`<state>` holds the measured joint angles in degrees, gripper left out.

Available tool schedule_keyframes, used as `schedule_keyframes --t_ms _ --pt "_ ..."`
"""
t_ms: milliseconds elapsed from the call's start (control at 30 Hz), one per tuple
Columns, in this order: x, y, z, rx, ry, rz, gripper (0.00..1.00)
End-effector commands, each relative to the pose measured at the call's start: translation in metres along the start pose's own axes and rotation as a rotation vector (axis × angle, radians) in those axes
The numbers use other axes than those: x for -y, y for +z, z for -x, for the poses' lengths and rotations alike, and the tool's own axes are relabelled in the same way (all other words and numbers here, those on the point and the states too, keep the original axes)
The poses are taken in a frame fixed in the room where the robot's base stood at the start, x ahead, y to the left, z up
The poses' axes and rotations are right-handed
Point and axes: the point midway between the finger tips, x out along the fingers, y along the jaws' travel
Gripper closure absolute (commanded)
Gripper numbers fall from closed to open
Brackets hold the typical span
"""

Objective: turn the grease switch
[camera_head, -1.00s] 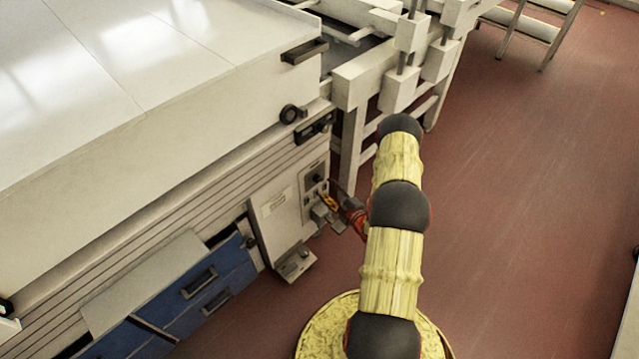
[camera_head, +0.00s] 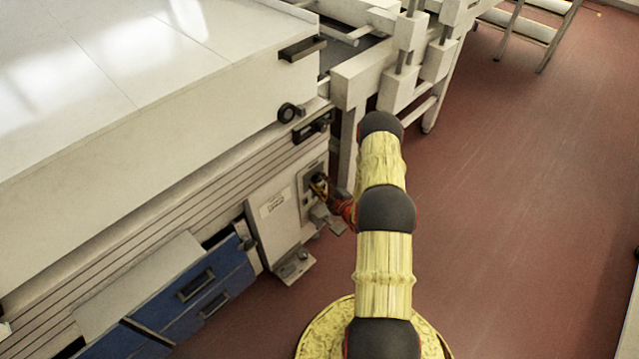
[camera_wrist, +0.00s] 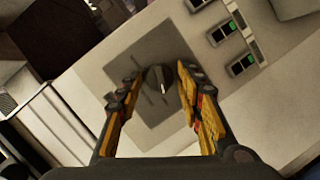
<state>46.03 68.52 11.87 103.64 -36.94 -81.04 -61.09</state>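The grease switch looks to be the dark round knob (camera_wrist: 158,80) with a pale pointer mark, on a grey square plate (camera_wrist: 130,72) in the wrist view. My gripper (camera_wrist: 154,82) has its two yellow and black fingers apart, one on each side of the knob. I see a gap between the knob and each finger, wider on the left. In the head view my gripper (camera_head: 320,184) is at the upper part of the pale control box (camera_head: 277,217) and hides the knob there.
Several small green-lit switches (camera_wrist: 231,45) sit right of the plate in the wrist view. Blue drawers (camera_head: 197,286) stand left of the control box. A white machine frame (camera_head: 352,95) stands behind my arm. Red floor (camera_head: 530,200) is open to the right.

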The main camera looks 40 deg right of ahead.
Motion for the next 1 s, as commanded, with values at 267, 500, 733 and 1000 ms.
schedule_keyframes --t_ms 267,500,733,1000 --pt "0.0001 0.0001 0.0001 0.0 0.0 0.0 0.81" --pt "0.0004 0.0001 0.0002 0.0 -0.001 0.0 0.95" --pt "0.0005 0.0001 0.0003 0.0 -0.003 -0.007 0.98" --pt "-0.0012 0.0003 0.0005 -0.005 -0.031 -0.095 0.98"
